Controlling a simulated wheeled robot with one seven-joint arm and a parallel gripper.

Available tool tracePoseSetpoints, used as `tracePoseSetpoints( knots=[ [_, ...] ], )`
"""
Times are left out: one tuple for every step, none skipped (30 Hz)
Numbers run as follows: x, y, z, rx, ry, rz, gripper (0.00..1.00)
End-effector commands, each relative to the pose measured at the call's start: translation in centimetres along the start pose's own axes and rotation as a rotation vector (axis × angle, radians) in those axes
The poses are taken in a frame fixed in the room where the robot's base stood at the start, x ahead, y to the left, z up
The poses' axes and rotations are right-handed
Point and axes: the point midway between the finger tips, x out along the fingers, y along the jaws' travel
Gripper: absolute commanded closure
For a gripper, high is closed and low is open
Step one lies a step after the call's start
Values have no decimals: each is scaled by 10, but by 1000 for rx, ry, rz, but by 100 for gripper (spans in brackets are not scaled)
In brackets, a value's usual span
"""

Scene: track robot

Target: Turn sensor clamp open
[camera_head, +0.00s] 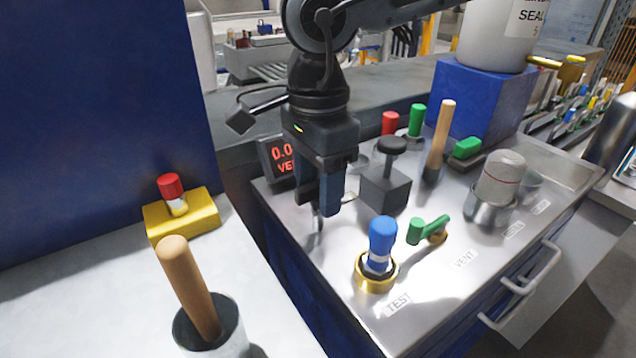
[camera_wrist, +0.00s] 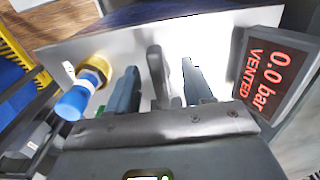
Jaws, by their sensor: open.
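My gripper (camera_head: 322,208) points down over the left part of the steel bench top, beside the pressure display. In the wrist view its two dark fingers (camera_wrist: 160,85) stand apart, one on each side of a grey upright lever (camera_wrist: 157,70). This lever seems to be the sensor clamp's handle; a gap shows beside it, and I cannot tell whether either finger touches it. In the head view the gripper mostly hides it. A blue-topped sensor (camera_head: 382,240) stands upright in a brass ring (camera_head: 376,280) by the TEST label, and also shows in the wrist view (camera_wrist: 75,100).
The display (camera_head: 277,160) reads 0.0 bar VENTED in the wrist view (camera_wrist: 268,75). A dark block with a black knob (camera_head: 385,190) stands close right of my gripper. A green lever (camera_head: 428,230) is by VENT. A yellow block (camera_head: 182,222) is on the left table.

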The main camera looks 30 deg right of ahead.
Motion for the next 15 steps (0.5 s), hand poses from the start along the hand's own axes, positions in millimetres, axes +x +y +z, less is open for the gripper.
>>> tracePoseSetpoints(
  knots=[
    [0, 0, 0, 0, 0, 0, 49],
    [-1, 0, 0, 0, 0, 0, 49],
    [-2, 0, 0, 0, 0, -1, 49],
    [-4, 0, 0, 1, 0, -1, 49],
    [-7, 0, 0, 1, 0, -1, 49],
    [-11, -1, 0, 0, 0, -2, 49],
    [-15, -1, 0, 0, 0, -3, 49],
    [-20, -1, 0, 0, 0, -3, 49],
    [-26, -1, 0, 0, 0, -3, 49],
    [-32, -1, 0, 0, 1, -3, 49],
    [-37, -1, 0, 1, 2, -3, 49],
    [-44, -1, 0, 1, 0, -3, 49],
    [-48, -1, 0, 2, 0, -3, 49],
    [-53, -1, 0, 2, 0, -2, 49],
    [-59, -1, -1, 2, 1, -2, 49]
  ],
)
